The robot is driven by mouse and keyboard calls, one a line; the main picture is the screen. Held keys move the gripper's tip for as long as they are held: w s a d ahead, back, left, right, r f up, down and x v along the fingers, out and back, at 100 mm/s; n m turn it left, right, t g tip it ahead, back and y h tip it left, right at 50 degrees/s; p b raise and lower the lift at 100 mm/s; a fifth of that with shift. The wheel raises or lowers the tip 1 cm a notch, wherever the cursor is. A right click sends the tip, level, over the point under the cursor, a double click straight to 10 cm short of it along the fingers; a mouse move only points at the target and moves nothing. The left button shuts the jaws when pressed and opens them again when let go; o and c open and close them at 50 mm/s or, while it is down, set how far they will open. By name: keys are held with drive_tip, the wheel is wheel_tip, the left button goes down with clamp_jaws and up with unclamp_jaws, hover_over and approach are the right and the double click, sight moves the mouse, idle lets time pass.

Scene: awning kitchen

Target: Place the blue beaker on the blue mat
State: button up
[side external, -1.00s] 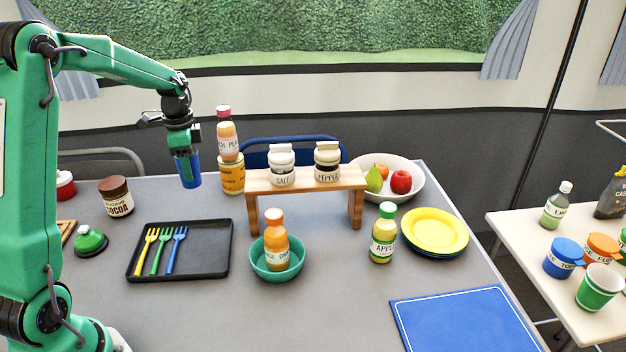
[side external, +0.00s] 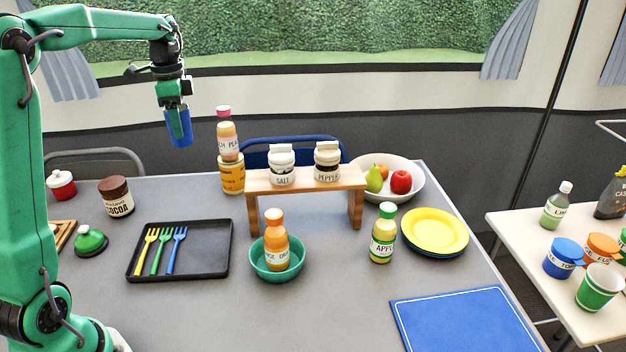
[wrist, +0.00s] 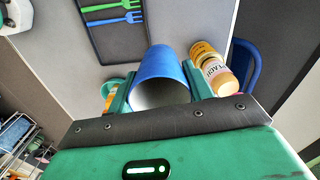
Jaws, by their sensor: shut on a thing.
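The blue beaker (side external: 179,128) is held in my gripper (side external: 176,110), high above the back left of the table and slightly tilted in the side external view. In the wrist view the beaker (wrist: 160,72) sits between my two fingers (wrist: 160,92), its pale open mouth facing the camera. My gripper is shut on it. The blue mat (side external: 465,322) lies flat at the front right of the table, far from my gripper, with a thin pale border and nothing on it.
A wooden stand (side external: 306,181) with salt and pepper jars crosses the middle. A stacked bottle and can (side external: 230,150), a bowl with an orange bottle (side external: 277,262), an apple bottle (side external: 383,233) and yellow plates (side external: 435,230) stand around it. A black fork tray (side external: 205,262) lies left.

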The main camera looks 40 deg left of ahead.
wheel_tip(320, 180, up, 8)
drive_tip(key=f, duration=0.1)
drive_tip(key=w+d+r+m, duration=0.1)
drive_tip(key=w+d+m, duration=0.25)
drive_tip(key=d, duration=0.75)
drive_tip(key=w+d+m, duration=0.3)
drive_tip(key=w+d, duration=0.2)
drive_tip(key=d, duration=0.6)
drive_tip(key=w+d+r+m, duration=0.1)
drive_tip(key=w+d+m, duration=0.25)
drive_tip(key=d, duration=0.85)
drive_tip(key=s+d+f+m, duration=0.1)
drive_tip(key=s+d+m, duration=0.2)
drive_tip(key=s+d, duration=0.55)
drive_tip(key=s+d+m, duration=0.3)
drive_tip(key=d, duration=1.1)
drive_tip(key=s+d+f+m, duration=0.1)
drive_tip(key=s+d+m, duration=0.3)
drive_tip(key=d, duration=0.7)
wheel_tip(320, 180, down, 18)
drive_tip(key=s, duration=0.1)
drive_tip(key=shift+s+d+n, duration=0.2)
drive_tip(key=shift+n, duration=0.1)
drive_tip(key=shift+w, duration=0.1)
drive_tip(key=w+a+f, duration=0.3)
drive_tip(key=w+f, duration=0.3)
drive_tip(key=w, duration=0.5)
drive_tip(key=shift+a+f, duration=0.2)
drive_tip(key=shift+f, duration=0.2)
